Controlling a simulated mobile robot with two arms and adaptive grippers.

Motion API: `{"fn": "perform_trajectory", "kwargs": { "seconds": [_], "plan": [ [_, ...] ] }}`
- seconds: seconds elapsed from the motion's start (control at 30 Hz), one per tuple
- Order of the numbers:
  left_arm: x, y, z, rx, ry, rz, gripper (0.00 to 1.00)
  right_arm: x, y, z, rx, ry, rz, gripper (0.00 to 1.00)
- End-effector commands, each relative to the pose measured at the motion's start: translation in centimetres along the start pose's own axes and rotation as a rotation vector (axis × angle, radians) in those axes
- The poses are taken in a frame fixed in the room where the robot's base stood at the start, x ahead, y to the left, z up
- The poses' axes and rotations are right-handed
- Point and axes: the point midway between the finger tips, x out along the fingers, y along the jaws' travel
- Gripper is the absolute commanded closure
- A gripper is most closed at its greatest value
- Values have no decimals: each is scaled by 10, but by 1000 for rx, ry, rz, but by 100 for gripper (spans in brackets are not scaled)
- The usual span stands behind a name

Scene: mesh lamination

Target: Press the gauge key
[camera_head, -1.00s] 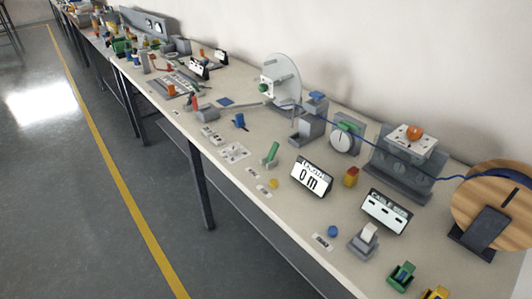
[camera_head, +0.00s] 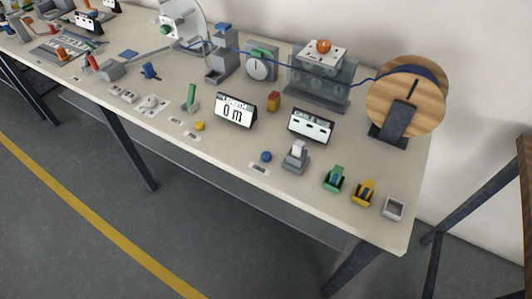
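I cannot tell for certain which part is the gauge key. A yellow button (camera_head: 199,126) sits on the bench in front of a tilted display (camera_head: 235,110) that reads 0 m. A blue button (camera_head: 266,156) sits in front of a second display (camera_head: 311,125) with dashes. Small label cards lie near both buttons, too small to read. A grey block with a pale lever (camera_head: 297,156) stands right of the blue button. A round white dial (camera_head: 260,69) stands behind the displays. Neither of my grippers is in view.
The bench (camera_head: 230,160) ends at the right. A wooden reel (camera_head: 405,98) with blue cable stands at its back right. Green (camera_head: 334,179) and yellow (camera_head: 364,193) holders and a small grey box (camera_head: 393,208) line the front right. Floor in front is clear.

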Motion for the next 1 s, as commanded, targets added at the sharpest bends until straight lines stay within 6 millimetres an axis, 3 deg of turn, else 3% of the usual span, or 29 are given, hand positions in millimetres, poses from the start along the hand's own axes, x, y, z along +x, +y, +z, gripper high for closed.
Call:
{"fn": "perform_trajectory", "kwargs": {
  "seconds": [0.63, 1.0],
  "plan": [
    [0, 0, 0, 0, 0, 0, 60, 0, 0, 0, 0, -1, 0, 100],
    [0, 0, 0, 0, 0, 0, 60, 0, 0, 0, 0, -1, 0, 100]
  ]
}}
